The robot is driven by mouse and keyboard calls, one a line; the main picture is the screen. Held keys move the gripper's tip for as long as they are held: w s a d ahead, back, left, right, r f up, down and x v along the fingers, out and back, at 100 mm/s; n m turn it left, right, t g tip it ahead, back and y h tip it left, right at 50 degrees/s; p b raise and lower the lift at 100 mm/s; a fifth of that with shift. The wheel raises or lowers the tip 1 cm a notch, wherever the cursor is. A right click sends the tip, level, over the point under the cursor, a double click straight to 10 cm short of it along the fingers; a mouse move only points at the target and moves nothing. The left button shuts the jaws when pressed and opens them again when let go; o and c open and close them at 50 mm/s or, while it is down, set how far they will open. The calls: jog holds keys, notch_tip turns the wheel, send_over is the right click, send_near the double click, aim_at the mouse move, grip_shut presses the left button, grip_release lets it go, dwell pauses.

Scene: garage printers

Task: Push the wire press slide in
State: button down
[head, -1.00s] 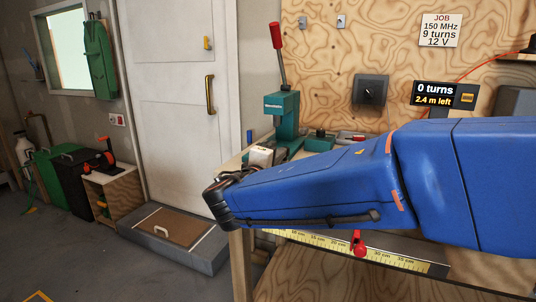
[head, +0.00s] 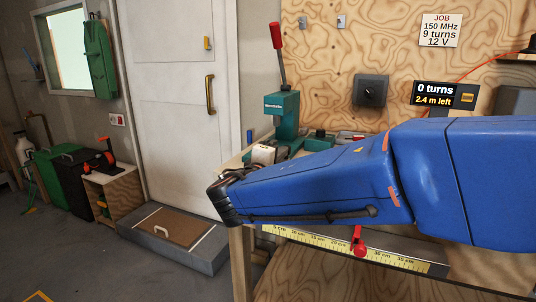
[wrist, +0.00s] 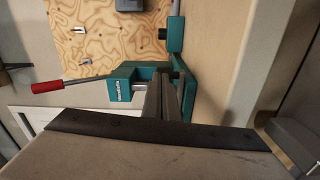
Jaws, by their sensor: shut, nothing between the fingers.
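The teal wire press (head: 282,112) stands on the bench, with its red-handled lever (head: 276,36) raised. It also shows in the wrist view (wrist: 122,86), turned on its side, with the red grip (wrist: 47,86) pointing left. My gripper (wrist: 162,88) is shut and empty, its two dark fingers together. Its tips overlap the lower part of the press in the picture; I cannot tell whether they touch it. The fingers hide part of the press there, and I cannot clearly pick out the slide.
A ruler strip (head: 335,246) runs along the bench front with a red marker (head: 358,244). A display (head: 444,95) reads 0 turns.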

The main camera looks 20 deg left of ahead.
jog(key=shift+w+d, duration=0.15)
jog(key=shift+w, duration=1.75)
dwell(1.3)
jog(key=shift+s, duration=0.15)
jog(key=shift+s+a, duration=0.2)
jog(key=shift+s, duration=2.15)
